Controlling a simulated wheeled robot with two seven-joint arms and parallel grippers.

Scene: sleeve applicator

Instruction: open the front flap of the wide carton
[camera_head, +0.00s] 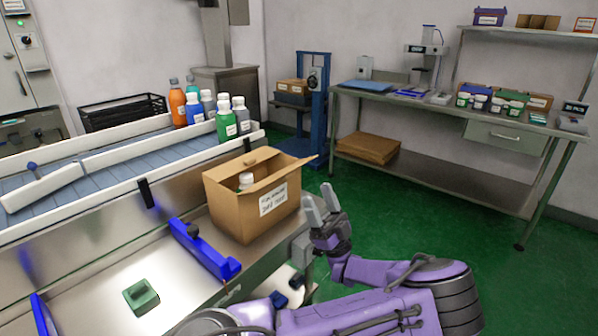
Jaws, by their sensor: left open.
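A brown carton (232,213) stands on the metal bench below the conveyor, with a white printed label on its right-hand side. Its top is at least partly open: one flap (297,168) sticks out over the labelled side, and another stands at the back. A white-capped bottle (246,180) shows inside. I cannot tell which flap is the front one. My left gripper (321,198) is open and empty, fingers pointing up, just right of the carton and apart from it in the picture. My right gripper is not in view.
A blue bar (203,250) with a dark knob lies in front of the carton. A green block (141,297) sits on the bench at lower left. Several bottles (226,120) stand by the conveyor (110,172). Green floor is clear toward the back table (400,104).

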